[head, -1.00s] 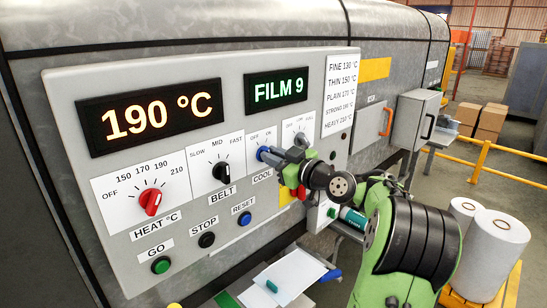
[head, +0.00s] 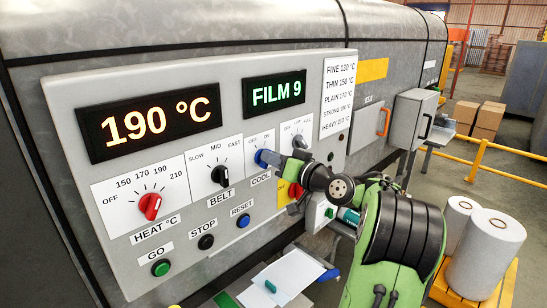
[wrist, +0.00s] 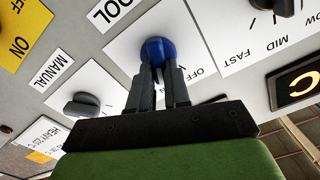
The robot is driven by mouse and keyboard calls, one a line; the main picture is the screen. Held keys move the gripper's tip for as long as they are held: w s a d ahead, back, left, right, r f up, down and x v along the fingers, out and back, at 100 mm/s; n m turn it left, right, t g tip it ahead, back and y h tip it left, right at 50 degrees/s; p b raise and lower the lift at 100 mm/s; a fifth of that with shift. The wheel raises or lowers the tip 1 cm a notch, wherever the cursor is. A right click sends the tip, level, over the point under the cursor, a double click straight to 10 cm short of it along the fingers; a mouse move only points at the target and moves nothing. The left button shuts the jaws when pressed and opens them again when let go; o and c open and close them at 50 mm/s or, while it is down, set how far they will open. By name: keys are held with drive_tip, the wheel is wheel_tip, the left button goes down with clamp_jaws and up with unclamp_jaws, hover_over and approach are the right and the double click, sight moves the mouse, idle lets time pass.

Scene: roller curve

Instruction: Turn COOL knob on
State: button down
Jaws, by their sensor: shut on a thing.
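The blue COOL knob (head: 260,158) sits on its white plate marked OFF and ON, above the COOL label (head: 261,178) on the grey panel. My gripper (head: 268,157) is at the knob, with my arm coming in from the right. In the wrist view, the blue knob (wrist: 157,50) is between the two dark fingertips (wrist: 160,68), which are shut on it. The fingers cover part of the knob and plate, so I cannot tell which mark the pointer is at.
The black BELT knob (head: 220,175) is left of the COOL knob. A red knob (head: 295,190) on yellow is just below my gripper. Another dark knob (wrist: 82,105) is beside my fingers in the wrist view. The blue RESET button (head: 243,221) is below.

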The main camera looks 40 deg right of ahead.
idle(0.6)
drive_tip(key=c, duration=1.1)
unclamp_jaws()
drive_tip(key=s, duration=0.5)
drive_tip(key=s+b, duration=0.1)
drive_tip(key=s, duration=0.4)
drive_tip(key=s+b, duration=0.1)
drive_tip(key=s, duration=0.4)
drive_tip(key=shift+s+d, duration=0.25)
drive_tip(key=shift+s, duration=0.15)
